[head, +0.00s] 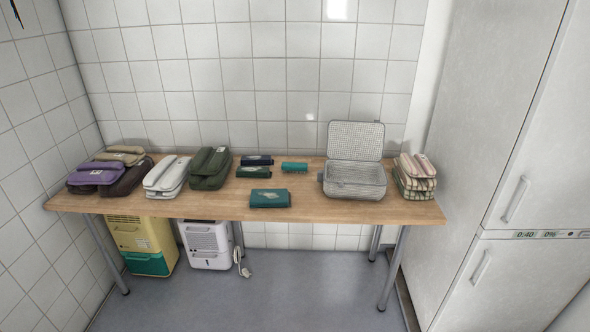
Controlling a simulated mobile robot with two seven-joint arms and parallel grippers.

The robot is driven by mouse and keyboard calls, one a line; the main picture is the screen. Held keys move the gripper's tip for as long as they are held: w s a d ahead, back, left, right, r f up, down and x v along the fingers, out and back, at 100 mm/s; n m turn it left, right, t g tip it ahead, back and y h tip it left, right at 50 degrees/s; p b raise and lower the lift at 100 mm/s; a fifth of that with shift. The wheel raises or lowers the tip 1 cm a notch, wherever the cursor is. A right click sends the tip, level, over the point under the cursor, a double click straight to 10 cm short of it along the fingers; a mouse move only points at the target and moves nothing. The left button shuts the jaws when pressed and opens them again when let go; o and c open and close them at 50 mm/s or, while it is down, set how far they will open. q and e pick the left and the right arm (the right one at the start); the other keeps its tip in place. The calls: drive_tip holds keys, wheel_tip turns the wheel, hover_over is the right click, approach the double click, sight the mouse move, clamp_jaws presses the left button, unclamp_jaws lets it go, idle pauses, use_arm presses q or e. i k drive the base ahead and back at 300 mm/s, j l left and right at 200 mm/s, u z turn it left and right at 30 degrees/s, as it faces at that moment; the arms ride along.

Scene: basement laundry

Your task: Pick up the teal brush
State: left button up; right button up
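A small teal object (295,167), which looks like the teal brush, lies on the wooden table (225,207) near the back middle. It is too small to make out bristles. A larger teal folded item (270,198) with a pale label lies nearer the front edge. Neither of my grippers shows in the head view.
Several folded bundles (210,168) fill the left side. A tall white cabinet (490,130) stands at right.

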sight(288, 166)
drive_tip(key=i+j+z, duration=0.15)
drive_tip(key=i, duration=0.35)
drive_tip(key=i+j+z, duration=0.15)
drive_tip(key=i+j, duration=0.25)
drive_tip(key=i+j+z, duration=0.15)
drive_tip(key=i+j, duration=0.2)
drive_tip(key=i, duration=0.2)
